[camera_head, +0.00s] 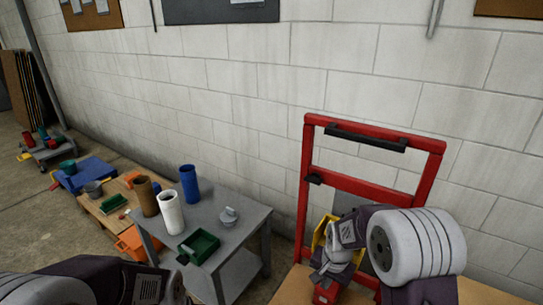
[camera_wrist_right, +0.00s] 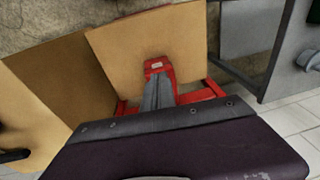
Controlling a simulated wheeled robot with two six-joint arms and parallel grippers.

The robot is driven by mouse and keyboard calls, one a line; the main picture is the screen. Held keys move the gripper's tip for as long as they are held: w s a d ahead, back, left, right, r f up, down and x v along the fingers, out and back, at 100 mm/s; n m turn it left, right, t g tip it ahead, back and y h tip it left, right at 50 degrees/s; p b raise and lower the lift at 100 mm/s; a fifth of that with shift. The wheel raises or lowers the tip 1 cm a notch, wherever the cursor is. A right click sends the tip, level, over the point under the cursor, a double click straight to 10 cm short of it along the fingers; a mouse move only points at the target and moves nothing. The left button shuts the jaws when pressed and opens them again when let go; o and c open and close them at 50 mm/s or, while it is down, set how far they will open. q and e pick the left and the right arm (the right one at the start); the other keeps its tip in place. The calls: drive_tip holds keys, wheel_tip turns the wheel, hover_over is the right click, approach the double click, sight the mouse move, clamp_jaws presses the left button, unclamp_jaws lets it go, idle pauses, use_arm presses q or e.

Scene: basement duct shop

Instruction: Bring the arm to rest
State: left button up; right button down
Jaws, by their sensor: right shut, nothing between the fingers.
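My right arm comes in from the lower right in the head view. Its gripper (camera_head: 326,291) points down, shut and empty, in front of a red upright frame. In the right wrist view the gripper (camera_wrist_right: 157,68) shows as closed grey fingers with a red tip, over a tan flat surface (camera_wrist_right: 195,30); I cannot tell whether it touches it.
A red frame with a black handle (camera_head: 365,137) stands against the block wall. A grey table (camera_head: 225,245) holds a blue cylinder (camera_head: 189,184), a white cylinder (camera_head: 171,212), a brown cylinder (camera_head: 147,196) and a green bin (camera_head: 199,246). A lower wooden surface stands left of it. Floor is open farther left.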

drive_tip(key=s+d+r+n, duration=0.1)
drive_tip(key=s+n, duration=0.2)
drive_tip(key=s, duration=0.5)
drive_tip(key=s+r+n, duration=0.2)
drive_tip(key=s+n, duration=0.1)
drive_tip(key=s, duration=0.5)
wheel_tip(320, 180, up, 17)
drive_tip(key=p, duration=1.7)
drive_tip(key=shift+w+n+g, duration=0.15)
drive_tip(key=shift+n+g, duration=0.25)
